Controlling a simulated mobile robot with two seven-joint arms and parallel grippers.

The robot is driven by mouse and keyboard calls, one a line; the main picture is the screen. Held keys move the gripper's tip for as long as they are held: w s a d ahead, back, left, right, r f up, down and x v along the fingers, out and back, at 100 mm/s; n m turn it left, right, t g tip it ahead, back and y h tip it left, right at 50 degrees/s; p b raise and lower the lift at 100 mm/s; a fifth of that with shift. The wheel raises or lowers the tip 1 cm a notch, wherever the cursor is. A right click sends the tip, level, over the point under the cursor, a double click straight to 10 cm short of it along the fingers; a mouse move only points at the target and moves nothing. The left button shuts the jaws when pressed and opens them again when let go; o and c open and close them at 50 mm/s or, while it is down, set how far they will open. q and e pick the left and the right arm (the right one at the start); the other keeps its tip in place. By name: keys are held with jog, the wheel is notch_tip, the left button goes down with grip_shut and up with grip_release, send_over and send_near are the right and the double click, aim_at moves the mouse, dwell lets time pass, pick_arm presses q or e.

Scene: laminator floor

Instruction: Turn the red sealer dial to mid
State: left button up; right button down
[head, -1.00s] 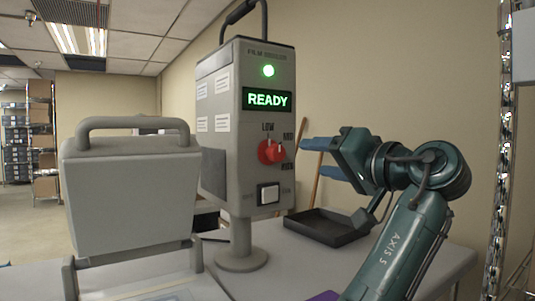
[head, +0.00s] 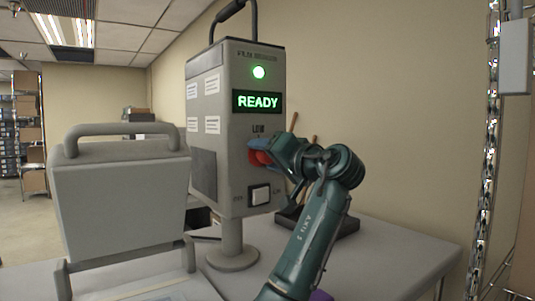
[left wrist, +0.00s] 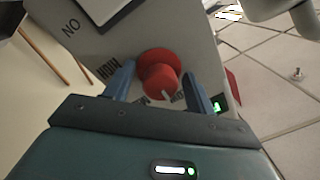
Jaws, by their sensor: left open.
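The red dial (head: 260,157) sits on the front of the grey sealer box (head: 217,167), below the lit READY display, partly hidden by my gripper. My left gripper (head: 265,151) is at the dial, open. In the left wrist view the red dial (left wrist: 160,72) lies between my two blue fingers, one on each side; small gaps seem to remain, but contact is hard to judge. A white pointer mark on the dial's rim points toward the lower label at its right, apparently LOW. HIGH is readable beside the left finger. My right gripper is not in view.
A grey laminator with a handle (head: 118,195) stands left of the sealer. A white rocker switch (head: 260,194) is just below the dial. A black tray (head: 335,228) lies behind my arm on the grey table (head: 400,250). The table's right side is clear.

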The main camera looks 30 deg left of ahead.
pick_arm(q)
jog(key=shift+c, duration=0.3)
jog(key=c, duration=0.9)
